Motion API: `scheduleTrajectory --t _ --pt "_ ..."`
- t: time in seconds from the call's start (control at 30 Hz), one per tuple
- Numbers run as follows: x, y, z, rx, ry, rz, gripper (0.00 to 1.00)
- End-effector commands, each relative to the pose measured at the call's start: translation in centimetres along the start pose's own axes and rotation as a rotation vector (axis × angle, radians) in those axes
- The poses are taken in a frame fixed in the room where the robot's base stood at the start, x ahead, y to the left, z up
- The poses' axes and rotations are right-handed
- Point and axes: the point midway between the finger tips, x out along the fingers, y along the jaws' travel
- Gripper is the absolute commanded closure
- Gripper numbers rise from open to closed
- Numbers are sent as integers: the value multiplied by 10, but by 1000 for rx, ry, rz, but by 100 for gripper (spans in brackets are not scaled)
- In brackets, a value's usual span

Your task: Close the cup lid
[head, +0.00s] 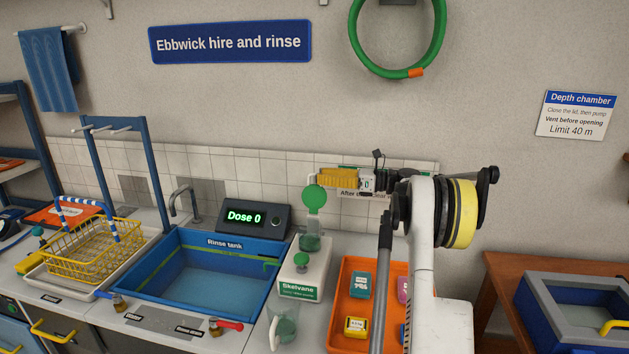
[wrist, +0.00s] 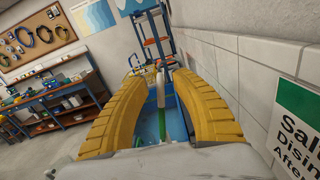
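A clear cup (head: 310,242) with green contents stands on a white dispenser marked Skelvane (head: 303,275). Its round green lid (head: 314,198) stands raised, nearly upright, above the cup. My gripper (head: 322,179) is above and slightly right of the lid in the head view, its yellow fingers pointing left. In the wrist view the two curved fingers (wrist: 167,74) are apart with nothing held between them. Whether a finger touches the lid cannot be told.
A glass mug (head: 285,328) stands in front of the dispenser. A blue rinse tank (head: 180,319) and a Dose display (head: 255,217) are to its left. An orange tray (head: 343,310) with small packs lies right, partly behind my arm. The tiled wall (head: 260,164) is close behind.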

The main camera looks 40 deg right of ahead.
Motion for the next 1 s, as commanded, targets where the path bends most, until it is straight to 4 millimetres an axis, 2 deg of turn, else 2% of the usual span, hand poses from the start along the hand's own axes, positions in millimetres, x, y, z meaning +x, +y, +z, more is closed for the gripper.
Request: scheduleTrajectory --t 0.1,0.2,0.5,0.6,1.0 --pt "15 0 -1 0 0 0 69" --pt "21 0 0 0 0 0 69" --pt "23 0 1 0 0 -1 70" --pt "23 0 0 0 0 -1 100" --pt "23 3 1 -23 0 -1 100"
